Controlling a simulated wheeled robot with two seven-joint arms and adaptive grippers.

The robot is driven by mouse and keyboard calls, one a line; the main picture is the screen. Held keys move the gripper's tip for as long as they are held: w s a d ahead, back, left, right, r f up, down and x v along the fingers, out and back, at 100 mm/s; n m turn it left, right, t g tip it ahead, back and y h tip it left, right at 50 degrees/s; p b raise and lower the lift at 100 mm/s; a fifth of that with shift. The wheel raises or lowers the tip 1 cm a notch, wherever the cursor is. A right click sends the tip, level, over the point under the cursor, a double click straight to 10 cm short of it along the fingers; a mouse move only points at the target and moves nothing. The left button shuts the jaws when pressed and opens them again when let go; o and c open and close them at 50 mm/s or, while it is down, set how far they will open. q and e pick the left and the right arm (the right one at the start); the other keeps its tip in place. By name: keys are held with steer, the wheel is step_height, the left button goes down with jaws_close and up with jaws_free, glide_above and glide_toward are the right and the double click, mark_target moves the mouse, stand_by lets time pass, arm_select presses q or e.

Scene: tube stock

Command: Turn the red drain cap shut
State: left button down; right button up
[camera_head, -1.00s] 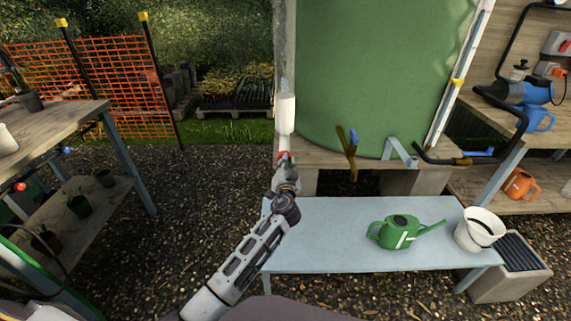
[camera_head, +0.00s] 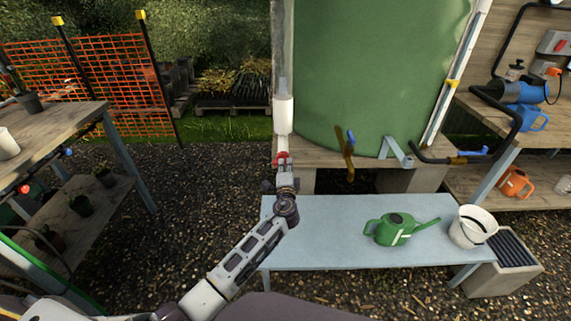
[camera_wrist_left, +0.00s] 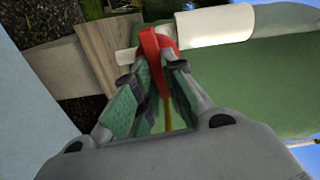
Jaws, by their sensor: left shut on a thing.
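The red drain cap (camera_head: 282,160) is at the lower end of a white pipe (camera_head: 284,114) beside the green tank. In the left wrist view the red cap (camera_wrist_left: 152,47) has a red bar that reaches down between my fingers, and the white pipe (camera_wrist_left: 215,24) extends to the right. My left gripper (camera_head: 284,168) is shut on the red cap, one finger on each side of its bar. The fingers hide part of the bar. My right gripper is in neither view.
A large green tank (camera_head: 375,70) stands on a wooden platform. In front is a pale blue bench (camera_head: 320,240) with a green watering can (camera_head: 393,229) and a white bucket (camera_head: 472,226). Potting benches stand left and right. Orange mesh (camera_head: 95,85) is at the back left.

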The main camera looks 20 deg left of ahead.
arm_select(q)
steer(key=shift+d+m, duration=0.1)
steer(key=shift+m, duration=0.7)
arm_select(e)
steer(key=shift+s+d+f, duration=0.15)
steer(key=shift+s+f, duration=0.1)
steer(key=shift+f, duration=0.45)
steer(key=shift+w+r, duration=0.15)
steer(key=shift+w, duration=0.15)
